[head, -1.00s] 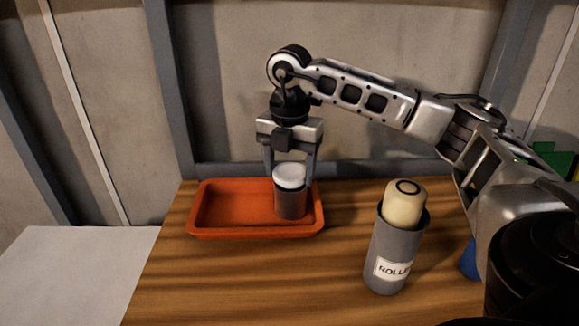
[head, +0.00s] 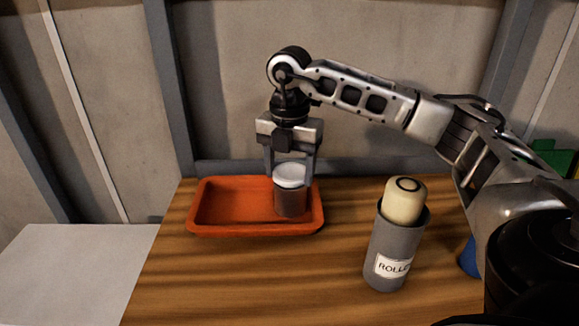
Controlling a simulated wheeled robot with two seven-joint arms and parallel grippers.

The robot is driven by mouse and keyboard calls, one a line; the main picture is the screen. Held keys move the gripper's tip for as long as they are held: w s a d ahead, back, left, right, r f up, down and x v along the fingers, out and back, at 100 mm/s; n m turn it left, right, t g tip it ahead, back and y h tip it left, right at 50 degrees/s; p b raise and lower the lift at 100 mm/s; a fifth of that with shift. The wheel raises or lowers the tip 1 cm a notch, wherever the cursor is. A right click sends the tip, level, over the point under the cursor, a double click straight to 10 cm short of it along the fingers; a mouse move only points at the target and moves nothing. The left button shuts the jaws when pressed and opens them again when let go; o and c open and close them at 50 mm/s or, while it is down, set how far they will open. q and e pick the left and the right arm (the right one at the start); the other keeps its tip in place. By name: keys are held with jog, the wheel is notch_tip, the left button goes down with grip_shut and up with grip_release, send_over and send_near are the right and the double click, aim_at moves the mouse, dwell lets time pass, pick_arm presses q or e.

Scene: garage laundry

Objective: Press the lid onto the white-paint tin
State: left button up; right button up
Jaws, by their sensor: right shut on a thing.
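The white-paint tin (head: 291,203) is a dark grey-brown cylinder standing upright in the right part of the orange tray (head: 215,231). A white lid (head: 289,181) is at the tin's top, level and lined up with it; I cannot tell whether it is fully seated. My right gripper (head: 290,170) points straight down from above, its two fingers shut on the lid from either side. My left gripper is not in view.
A grey holder labelled "ROLLE…" (head: 396,245) with a cream roller (head: 403,201) stands front right of the tray. A blue thing (head: 469,258) and green things (head: 553,156) show behind my right arm. Bare wood (head: 240,280) lies in front of the tray.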

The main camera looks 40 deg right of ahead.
jog(key=shift+f, duration=0.25)
dwell(0.6)
jog(key=o, duration=1.3)
jog(key=shift+r+p, duration=0.45)
jog(key=shift+r, duration=0.1)
jog(key=shift+r+p, duration=0.9)
jog(key=shift+r, duration=0.15)
jog(key=shift+r+p, duration=0.85)
jog(key=shift+r, duration=0.15)
jog(key=shift+r+p, duration=0.6)
jog(key=shift+r, duration=0.1)
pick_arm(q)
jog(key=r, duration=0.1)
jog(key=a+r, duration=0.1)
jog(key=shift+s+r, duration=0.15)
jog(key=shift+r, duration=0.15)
pick_arm(e)
jog(key=shift+r, duration=0.25)
